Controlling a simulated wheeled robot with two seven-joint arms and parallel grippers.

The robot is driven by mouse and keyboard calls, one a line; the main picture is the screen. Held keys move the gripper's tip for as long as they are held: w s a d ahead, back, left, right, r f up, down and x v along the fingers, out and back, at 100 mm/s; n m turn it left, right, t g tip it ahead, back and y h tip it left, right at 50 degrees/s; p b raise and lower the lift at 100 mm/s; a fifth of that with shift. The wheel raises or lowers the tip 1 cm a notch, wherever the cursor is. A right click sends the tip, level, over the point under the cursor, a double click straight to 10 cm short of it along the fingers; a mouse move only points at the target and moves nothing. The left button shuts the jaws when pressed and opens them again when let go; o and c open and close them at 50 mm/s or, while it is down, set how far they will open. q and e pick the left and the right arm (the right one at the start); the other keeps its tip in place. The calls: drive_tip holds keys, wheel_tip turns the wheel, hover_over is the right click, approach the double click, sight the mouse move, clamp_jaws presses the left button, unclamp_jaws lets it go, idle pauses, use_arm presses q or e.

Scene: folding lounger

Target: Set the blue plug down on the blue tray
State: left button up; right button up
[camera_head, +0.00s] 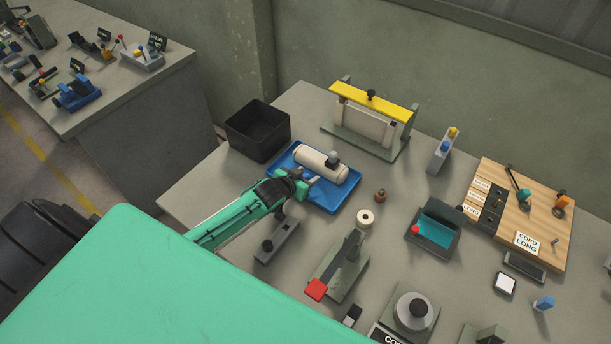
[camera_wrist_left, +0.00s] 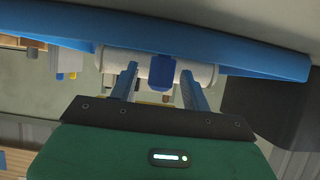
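My left gripper (camera_head: 307,179) is over the tray's near left edge, close to the cylinder. In the left wrist view, the gripper's two fingers (camera_wrist_left: 158,88) are apart, with a blue piece, apparently the blue plug (camera_wrist_left: 174,72), between them and a visible gap on its left side. It appears to be at the tray (camera_wrist_left: 260,60), in front of the cylinder; whether it touches the tray is unclear. In the head view the gripper hides it. My right gripper is out of view.
A black bin (camera_head: 258,128) stands left of the tray. A yellow-topped fixture (camera_head: 370,115) is behind it. A grey block (camera_head: 280,240) and a stand with a red end (camera_head: 342,265) are nearer. Another small blue piece (camera_head: 543,303) lies at the right.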

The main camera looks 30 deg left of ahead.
use_arm(q)
drive_tip(key=shift+s, duration=0.1)
drive_tip(key=shift+s+r, duration=0.1)
drive_tip(key=shift+s, duration=0.15)
drive_tip(key=b+v, duration=0.3)
drive_tip(key=v, duration=1)
drive_tip(key=shift+a, duration=0.1)
